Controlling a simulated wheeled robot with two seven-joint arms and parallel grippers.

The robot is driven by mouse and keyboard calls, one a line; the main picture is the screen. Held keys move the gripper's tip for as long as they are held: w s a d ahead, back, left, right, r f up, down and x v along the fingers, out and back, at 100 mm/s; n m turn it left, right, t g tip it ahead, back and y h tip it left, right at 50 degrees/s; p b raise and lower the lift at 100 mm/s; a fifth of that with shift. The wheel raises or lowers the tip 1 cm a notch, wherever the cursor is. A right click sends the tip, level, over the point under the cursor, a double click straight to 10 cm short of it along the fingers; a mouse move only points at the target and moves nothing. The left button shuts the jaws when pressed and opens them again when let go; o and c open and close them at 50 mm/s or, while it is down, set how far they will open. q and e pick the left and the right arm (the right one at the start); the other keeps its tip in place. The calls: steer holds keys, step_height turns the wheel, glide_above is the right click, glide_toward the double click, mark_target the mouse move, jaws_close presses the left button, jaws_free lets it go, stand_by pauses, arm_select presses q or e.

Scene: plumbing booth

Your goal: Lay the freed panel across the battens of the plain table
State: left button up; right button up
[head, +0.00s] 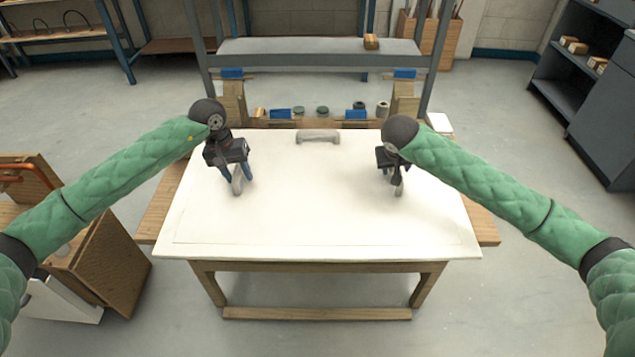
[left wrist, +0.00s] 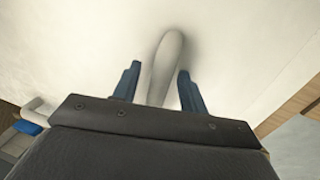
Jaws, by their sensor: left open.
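The white panel (head: 320,210) lies flat over the wooden table (head: 320,267) and covers most of its top. Wooden ends, which look like battens, show past its left edge (head: 153,215) and right edge (head: 484,222). My left gripper (head: 236,178) is open at the panel's left grey handle (head: 237,187). In the left wrist view, its blue fingers (left wrist: 157,88) stand on both sides of that handle (left wrist: 166,65), with gaps visible. My right gripper (head: 395,175) is at the right handle (head: 399,187); its fingers are too hidden to judge.
A third grey handle (head: 318,136) sits near the panel's far edge. Behind the table stands a grey frame (head: 318,52) with small parts below it. A brown wooden case (head: 105,255) stands at the left, and dark shelving (head: 600,95) at the right.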

arm_select(q)
jaws_close()
arm_select(e)
jaws_close()
arm_select(q)
steer(key=shift+w, duration=0.1)
arm_select(e)
steer(key=shift+d, duration=0.1)
stand_by(1.1)
